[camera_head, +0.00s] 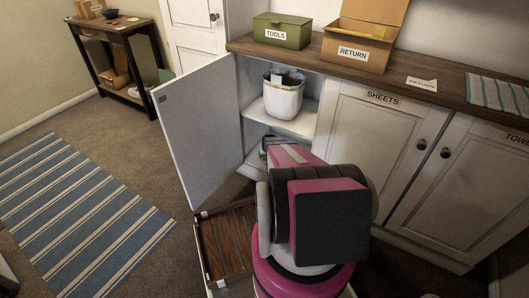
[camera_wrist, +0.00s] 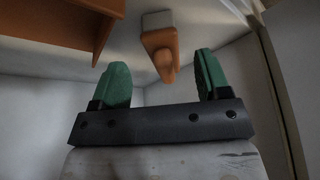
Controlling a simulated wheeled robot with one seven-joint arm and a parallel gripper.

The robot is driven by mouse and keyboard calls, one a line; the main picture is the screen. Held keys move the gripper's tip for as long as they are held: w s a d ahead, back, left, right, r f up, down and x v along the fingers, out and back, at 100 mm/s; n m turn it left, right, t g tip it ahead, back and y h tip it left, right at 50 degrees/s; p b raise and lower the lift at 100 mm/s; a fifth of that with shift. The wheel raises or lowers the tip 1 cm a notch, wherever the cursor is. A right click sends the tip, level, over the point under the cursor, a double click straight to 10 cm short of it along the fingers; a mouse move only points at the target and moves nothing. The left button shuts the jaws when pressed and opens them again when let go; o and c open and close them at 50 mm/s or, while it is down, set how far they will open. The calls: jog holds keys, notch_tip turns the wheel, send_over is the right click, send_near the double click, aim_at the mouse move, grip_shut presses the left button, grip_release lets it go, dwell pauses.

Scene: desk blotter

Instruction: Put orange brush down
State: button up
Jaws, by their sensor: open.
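In the wrist view, the orange brush (camera_wrist: 159,42) has an orange handle and a pale grey block at its far end. It appears to rest on a light surface inside a white enclosure. My gripper (camera_wrist: 161,66) has two green fingers spread wide apart. The near end of the brush handle lies between the fingertips in the picture, with a visible gap on each side. In the head view my arm reaches into the lower part of the open white cabinet (camera_head: 299,124). My gripper and the brush are hidden there behind the arm.
The cabinet door (camera_head: 190,128) stands open to the left of my arm. A white basket (camera_head: 283,101) sits on the shelf above. A wooden drawer or tray (camera_head: 228,244) is low in front. An orange-brown object (camera_wrist: 50,28) is at the wrist view's upper left. A striped rug (camera_head: 75,215) lies left.

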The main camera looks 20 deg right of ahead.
jog(key=s, duration=0.7)
jog(key=s+a+r+g, duration=0.1)
jog(key=s+a+r, duration=0.5)
jog(key=r, duration=0.5)
jog(key=s+a+r+n+g, duration=0.1)
jog(key=s+a+r+g, duration=0.1)
jog(key=s+a+r, duration=0.5)
jog(key=s+a+r+g, duration=0.1)
jog(key=s+a+r, duration=0.6)
jog(key=r, duration=0.9)
jog(key=a, duration=0.3)
jog(key=shift+s+r+g+y, duration=0.25)
jog(key=shift+g+y, duration=0.05)
